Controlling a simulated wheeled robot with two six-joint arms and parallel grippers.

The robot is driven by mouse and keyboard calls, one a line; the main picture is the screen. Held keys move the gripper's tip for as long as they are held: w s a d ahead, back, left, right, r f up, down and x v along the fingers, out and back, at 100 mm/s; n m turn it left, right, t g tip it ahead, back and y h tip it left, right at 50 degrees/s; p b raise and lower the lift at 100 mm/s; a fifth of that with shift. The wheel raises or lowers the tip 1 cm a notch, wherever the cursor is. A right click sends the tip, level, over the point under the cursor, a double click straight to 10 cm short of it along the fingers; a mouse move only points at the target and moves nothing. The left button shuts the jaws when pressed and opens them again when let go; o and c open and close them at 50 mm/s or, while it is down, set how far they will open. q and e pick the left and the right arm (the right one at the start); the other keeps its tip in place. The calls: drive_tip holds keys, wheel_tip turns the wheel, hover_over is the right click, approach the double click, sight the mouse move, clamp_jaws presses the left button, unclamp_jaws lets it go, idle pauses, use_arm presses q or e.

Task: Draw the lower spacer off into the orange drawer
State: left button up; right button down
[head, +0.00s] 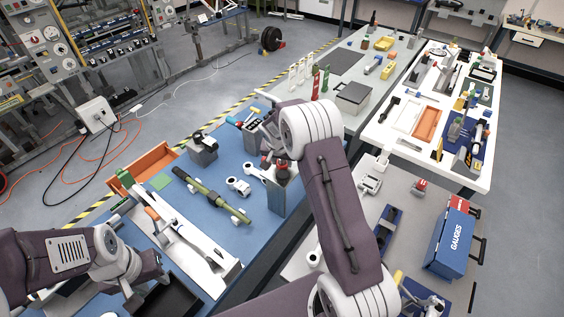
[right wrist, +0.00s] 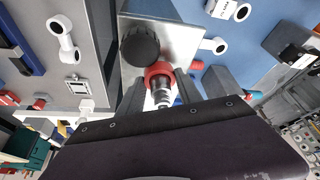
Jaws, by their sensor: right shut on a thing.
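In the right wrist view my right gripper (right wrist: 160,92) has its two fingers on either side of a red ring-shaped spacer (right wrist: 158,71) and is shut on it. A ridged metal shaft (right wrist: 161,94) shows at the ring. A black round knob (right wrist: 140,46) sits beside it on a grey plate (right wrist: 180,36). In the head view this is at a grey upright stand (head: 280,197), with my right gripper (head: 268,152) partly hidden by my arm. The orange drawer (head: 151,161) is open at the blue table's far left. My left gripper (head: 150,292) is low left, its fingers unclear.
A black tray (head: 177,299) is near my left gripper. A blue gauges box (head: 453,240) stands right.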

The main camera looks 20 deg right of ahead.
drive_tip(key=shift+r+p, duration=2.25)
drive_tip(key=shift+r, duration=1.65)
drive_tip(key=shift+r+p, duration=1.3)
drive_tip(key=shift+r, duration=0.75)
drive_tip(key=shift+f, duration=0.1)
